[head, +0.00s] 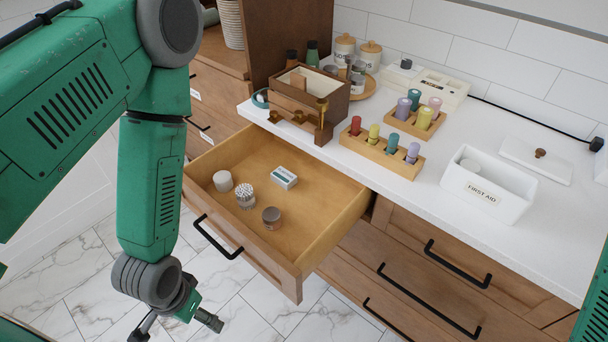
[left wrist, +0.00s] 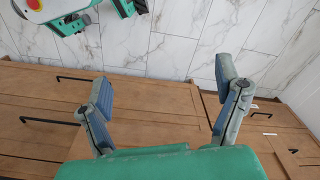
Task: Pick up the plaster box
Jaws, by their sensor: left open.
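The plaster box, a small white box with a teal side (head: 284,177), lies in the open wooden drawer (head: 261,254), towards its back right. My left gripper (head: 178,325) is low in front of the drawer, to the left of its front panel, over the marble floor and apart from the box. In the left wrist view its two fingers (left wrist: 165,78) are spread wide with nothing between them; the box does not show there. My right gripper is not in view.
Around the box in the drawer are a white round container (head: 222,181), a jar of cotton swabs (head: 245,196) and a brown-lidded jar (head: 271,218). The drawer has a black handle (head: 217,238). The white counter (head: 384,198) holds bottle racks and a first aid bin (head: 487,190).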

